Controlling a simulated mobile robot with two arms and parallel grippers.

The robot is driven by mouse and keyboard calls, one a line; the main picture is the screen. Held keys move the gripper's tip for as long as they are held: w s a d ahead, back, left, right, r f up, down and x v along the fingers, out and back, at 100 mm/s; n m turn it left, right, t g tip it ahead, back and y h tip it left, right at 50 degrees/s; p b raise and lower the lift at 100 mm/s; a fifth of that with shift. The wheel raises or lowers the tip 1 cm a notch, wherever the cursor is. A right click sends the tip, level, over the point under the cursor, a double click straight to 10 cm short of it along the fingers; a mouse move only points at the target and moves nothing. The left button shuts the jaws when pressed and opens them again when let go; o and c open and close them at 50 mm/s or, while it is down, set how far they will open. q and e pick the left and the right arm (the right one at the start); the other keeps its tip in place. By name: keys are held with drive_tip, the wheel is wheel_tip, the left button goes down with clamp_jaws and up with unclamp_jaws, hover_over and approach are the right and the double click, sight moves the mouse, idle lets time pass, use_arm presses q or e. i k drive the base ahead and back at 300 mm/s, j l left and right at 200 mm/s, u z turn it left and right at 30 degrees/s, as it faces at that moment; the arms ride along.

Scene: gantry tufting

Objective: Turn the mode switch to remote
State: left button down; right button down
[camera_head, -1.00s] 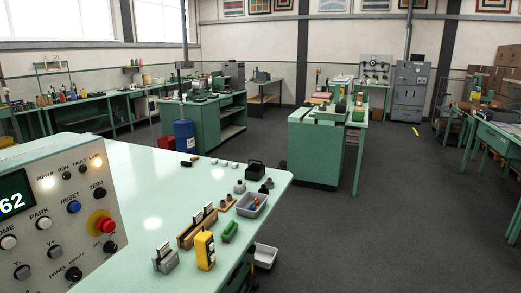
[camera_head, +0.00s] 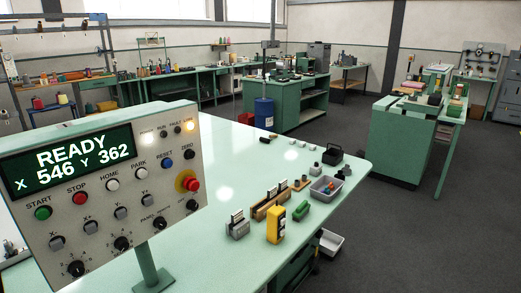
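The control panel (camera_head: 100,215) is a tilted pale grey box on a green post at the left. Its green display (camera_head: 72,160) reads READY, X 546 Y 362. A black rotary knob (camera_head: 160,222) on the lower right of the panel has the word PANEL at its upper left; it appears to be the mode switch. Its other label and its exact pointing are too small to read. Another black knob (camera_head: 192,205) sits to its right, below the red emergency button (camera_head: 189,184) on a yellow ring. Neither of my grippers is in view.
The panel stands on a pale green table (camera_head: 225,190). A yellow handheld device (camera_head: 275,224), a wooden block (camera_head: 268,206), a grey bin (camera_head: 325,189) and small parts lie near its right edge. Open dark floor (camera_head: 420,240) is to the right.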

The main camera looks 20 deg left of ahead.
sight(160, 223)
drive_tip(key=u, duration=1.45)
